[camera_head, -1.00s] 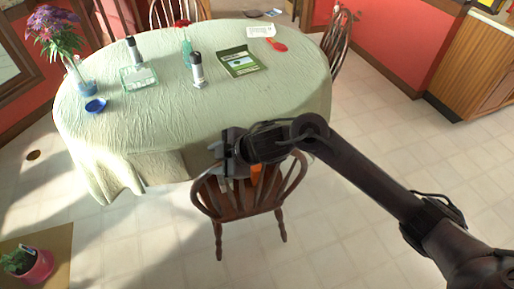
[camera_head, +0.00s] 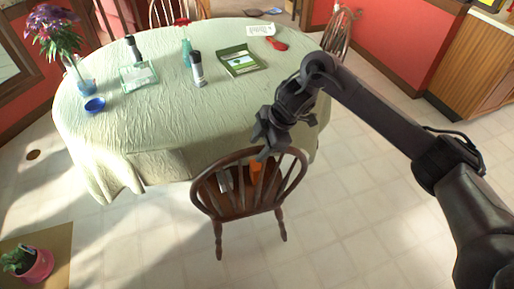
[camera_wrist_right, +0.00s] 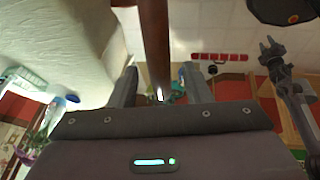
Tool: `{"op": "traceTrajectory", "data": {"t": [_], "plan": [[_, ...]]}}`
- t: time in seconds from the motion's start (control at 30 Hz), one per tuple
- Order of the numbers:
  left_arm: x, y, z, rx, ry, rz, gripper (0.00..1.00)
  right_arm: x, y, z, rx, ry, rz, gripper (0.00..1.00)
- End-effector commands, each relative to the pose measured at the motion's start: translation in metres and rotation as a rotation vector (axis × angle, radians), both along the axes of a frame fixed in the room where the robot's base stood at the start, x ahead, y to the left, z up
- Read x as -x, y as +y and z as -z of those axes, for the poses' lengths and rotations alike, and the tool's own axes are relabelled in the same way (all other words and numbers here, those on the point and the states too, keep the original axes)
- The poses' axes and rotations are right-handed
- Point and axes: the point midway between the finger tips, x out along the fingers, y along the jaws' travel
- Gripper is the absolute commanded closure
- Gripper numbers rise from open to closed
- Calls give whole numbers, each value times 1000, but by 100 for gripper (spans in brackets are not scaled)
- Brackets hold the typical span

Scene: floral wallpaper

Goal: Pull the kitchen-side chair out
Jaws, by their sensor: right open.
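A brown wooden spindle-back chair (camera_head: 237,206) stands at the near side of the table (camera_head: 165,135), its back toward me. My right gripper (camera_head: 266,150) is open at the top rail of this chair's back, right of its middle. In the right wrist view a brown wooden bar (camera_wrist_right: 154,45) runs between the spread fingers of my right gripper (camera_wrist_right: 160,88); I cannot tell whether they touch it. A second dark arm with a small gripper (camera_wrist_right: 268,46), apparently my left, shows at the right of that view; its jaws are too small to judge.
Another wooden chair (camera_head: 340,35) stands at the table's right end near a wooden cabinet (camera_head: 470,70). The table holds bottles, a blue bowl (camera_head: 95,105) and flowers (camera_head: 55,30). A potted plant (camera_head: 36,265) is at lower left. The tiled floor around the near chair is clear.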

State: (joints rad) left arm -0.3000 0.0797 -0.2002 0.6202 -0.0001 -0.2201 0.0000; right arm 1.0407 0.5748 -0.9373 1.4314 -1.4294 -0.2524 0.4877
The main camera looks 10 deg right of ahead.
Motion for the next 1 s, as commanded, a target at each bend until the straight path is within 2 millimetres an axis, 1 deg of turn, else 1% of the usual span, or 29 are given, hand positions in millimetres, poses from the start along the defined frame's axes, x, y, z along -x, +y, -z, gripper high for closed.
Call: {"op": "traceTrajectory", "data": {"t": [0.03, 0.2, 0.43, 0.47, 0.77, 0.8, 1.0], "plan": [[0, 0, -3, 0, 0, 0, 64, -1, 2, 3, 0, 1, 2, 56], [0, 0, -4, 0, 0, 0, 64, -2, 6, 13, 0, -1, 0, 56], [0, 0, -4, 0, 0, 0, 64, -3, 6, 14, 1, -2, 1, 56], [0, 0, -4, 0, 0, 0, 64, -3, 6, 14, 0, -2, 1, 59], [0, 0, -4, 0, 0, 0, 64, -3, 6, 13, -1, -3, 1, 98], [0, 0, -4, 0, 0, 0, 64, -3, 6, 13, -1, -3, 1, 100], [0, 0, -5, 0, 0, 0, 64, -2, 6, 13, -1, -3, 1, 100]]}}
